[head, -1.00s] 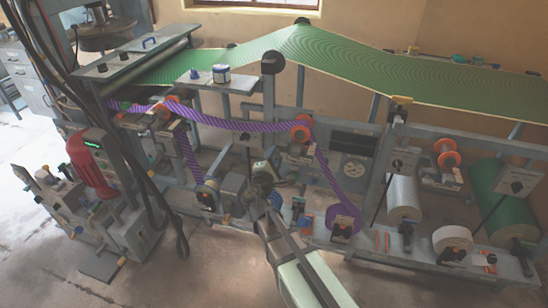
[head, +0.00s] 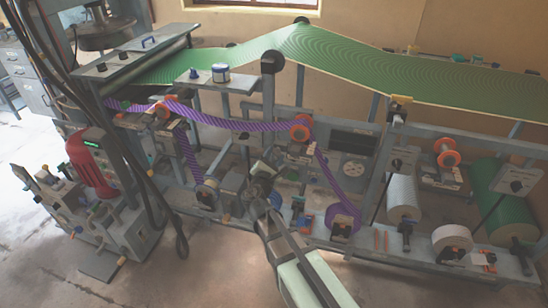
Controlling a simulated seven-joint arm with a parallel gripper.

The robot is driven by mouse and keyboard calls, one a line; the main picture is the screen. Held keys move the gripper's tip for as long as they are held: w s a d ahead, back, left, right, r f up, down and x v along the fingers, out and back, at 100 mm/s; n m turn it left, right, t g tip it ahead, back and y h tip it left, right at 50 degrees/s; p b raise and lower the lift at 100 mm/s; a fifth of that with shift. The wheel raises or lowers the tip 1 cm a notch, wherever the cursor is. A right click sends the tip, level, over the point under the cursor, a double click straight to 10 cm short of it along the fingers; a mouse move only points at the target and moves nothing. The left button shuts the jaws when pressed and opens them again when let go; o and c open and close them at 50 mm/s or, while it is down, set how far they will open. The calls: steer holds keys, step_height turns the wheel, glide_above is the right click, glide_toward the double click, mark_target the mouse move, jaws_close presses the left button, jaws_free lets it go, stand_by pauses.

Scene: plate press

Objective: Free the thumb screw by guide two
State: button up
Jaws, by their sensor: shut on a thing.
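My gripper (head: 262,171) is low in the middle of the head view, in front of the press frame and left of the second orange guide roller (head: 300,127). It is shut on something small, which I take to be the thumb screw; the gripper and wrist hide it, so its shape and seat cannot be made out. The purple striped web (head: 240,124) runs across to this guide roller and then down to a purple roll (head: 343,215), right of my gripper. A bracket sits just under the roller.
A grey unit with a round roll (head: 207,190) stands close left of my gripper. The green web (head: 300,45) spans above. Black cables (head: 130,150) hang at left. The front floor (head: 215,270) is clear.

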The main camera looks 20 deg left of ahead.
steer(key=o, duration=1.1)
steer(key=shift+c, duration=0.2)
steer(key=s, duration=1.3)
steer(key=shift+s, duration=0.4)
